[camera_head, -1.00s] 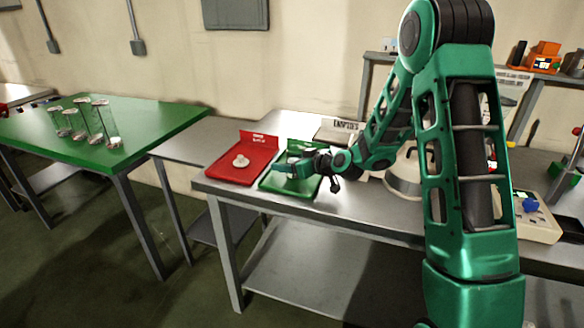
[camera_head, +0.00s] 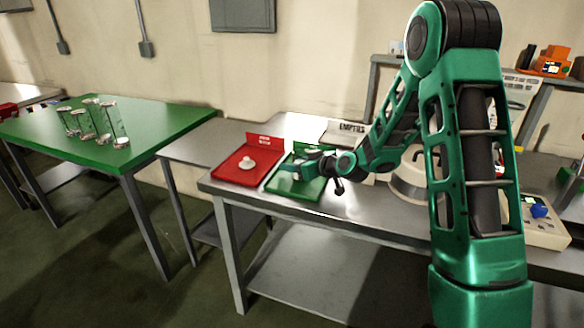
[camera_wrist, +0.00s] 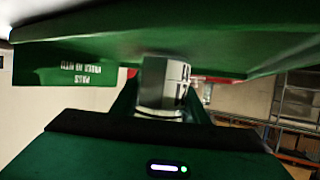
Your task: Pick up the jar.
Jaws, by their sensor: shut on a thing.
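My gripper (camera_head: 292,170) is low over the green tray (camera_head: 312,191) on the metal table, at the end of my outstretched arm. In the wrist view it is shut on a jar (camera_wrist: 160,85), a pale, shiny cylinder with dark markings on one side. The green tray's surface (camera_wrist: 215,40) fills the top of that view, very near the jar. I cannot tell whether the jar touches the tray. In the head view my gripper hides the jar.
A red tray (camera_head: 226,174) with a small white thing (camera_head: 247,164) lies just left of the green tray. Several glass jars (camera_head: 88,122) stand on a green table (camera_head: 165,117) at the left. A white device (camera_head: 541,232) sits at the right.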

